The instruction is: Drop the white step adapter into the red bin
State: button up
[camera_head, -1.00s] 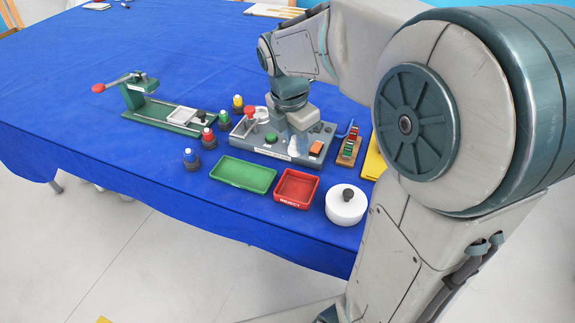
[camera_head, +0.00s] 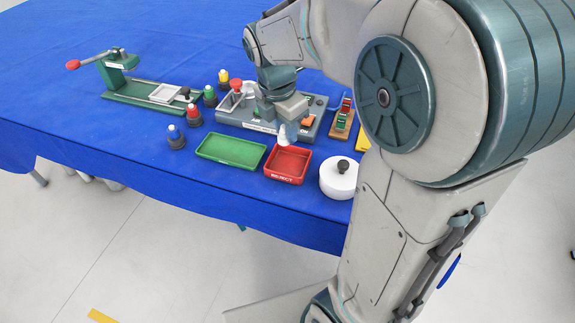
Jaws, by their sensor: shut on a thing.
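The white step adapter (camera_head: 288,134) is small and pale, held under my gripper (camera_head: 287,124). My gripper is shut on it, pointing down; the fingers are small and partly hidden by the wrist. The adapter shows just above the back edge of the red bin (camera_head: 285,178) in the picture, and I cannot tell exactly how high it is. The red bin is a shallow open tray with a white REJECT label on its front, near the table's front edge. It looks empty.
A green tray (camera_head: 231,150) stands left of the red bin, and a white round pot (camera_head: 339,178) with a black knob stands right. The grey fixture (camera_head: 235,118) lies behind. Several colored-top bottles and a green press (camera_head: 120,86) stand left.

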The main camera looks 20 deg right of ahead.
jog(key=o, duration=1)
jog(key=shift+o, duration=0.2)
notch_tip(320, 180, up, 14)
jog(key=a+p, duration=0.1)
jog(key=a, duration=0.1)
jog(key=shift+s+f, duration=0.15)
jog(key=shift+s, duration=0.25)
jog(key=s+d+f+m+t, duration=0.1)
jog(key=s+f+m, duration=0.5)
jog(key=m, duration=0.5)
jog(key=s+f+m+t+y+p, duration=0.1)
jog(key=s+f+m, duration=0.5)
jog(key=m, duration=0.6)
jog(key=shift+s+d+f+y, duration=0.3)
jog(key=shift+s+d+f, duration=0.1)
jog(key=shift+s, duration=0.1)
